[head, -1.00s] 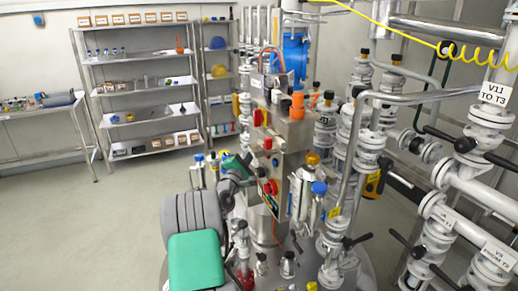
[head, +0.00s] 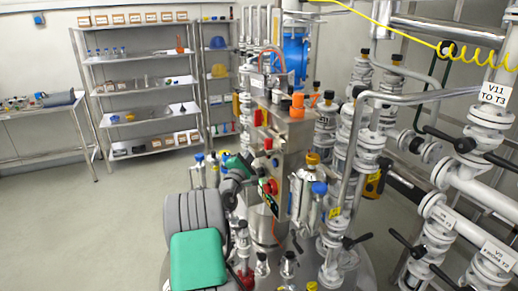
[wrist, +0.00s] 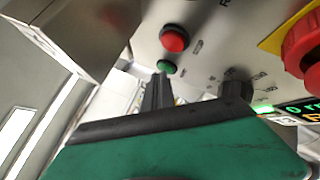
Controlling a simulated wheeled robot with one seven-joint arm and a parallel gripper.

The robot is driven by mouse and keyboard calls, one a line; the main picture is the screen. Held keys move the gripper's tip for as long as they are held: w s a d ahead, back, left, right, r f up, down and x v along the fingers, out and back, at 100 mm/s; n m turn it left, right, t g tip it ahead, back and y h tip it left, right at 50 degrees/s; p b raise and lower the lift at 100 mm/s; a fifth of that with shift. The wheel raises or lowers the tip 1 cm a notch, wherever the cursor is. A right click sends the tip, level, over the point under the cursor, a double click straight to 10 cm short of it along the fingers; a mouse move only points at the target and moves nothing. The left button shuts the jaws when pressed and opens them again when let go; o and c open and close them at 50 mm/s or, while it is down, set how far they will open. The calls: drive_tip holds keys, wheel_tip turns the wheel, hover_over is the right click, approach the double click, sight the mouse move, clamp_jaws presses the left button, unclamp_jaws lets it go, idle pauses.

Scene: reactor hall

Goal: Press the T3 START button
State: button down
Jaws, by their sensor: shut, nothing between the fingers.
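The grey control panel (wrist: 210,60) fills the upper part of the wrist view and is the steel box (head: 292,140) in the middle of the head view. A small green button (wrist: 165,66) sits beside a larger red button (wrist: 174,38); their labels are too small to read. My gripper (wrist: 160,80) is shut and empty, its dark fingertips just below the green button in the picture. I cannot tell whether they touch it. In the head view my gripper (head: 247,163) is at the panel's left side, and the green button cannot be made out.
A red emergency stop (wrist: 302,48) on a yellow plate, a black rotary knob (wrist: 236,88) and a lit display (wrist: 299,108) are close by. Pipes and valves (head: 440,190) crowd the right. Shelves (head: 140,85) stand behind; the floor (head: 80,220) at left is clear.

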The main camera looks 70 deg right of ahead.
drive_tip(key=shift+w+a, duration=0.1)
drive_tip(key=shift+w+a+b, duration=0.4)
drive_tip(key=shift+a, duration=0.05)
drive_tip(key=w+a+b, duration=0.2)
drive_tip(key=w+a, duration=0.1)
drive_tip(key=shift+w+a, duration=0.3)
idle(0.4)
idle(0.5)
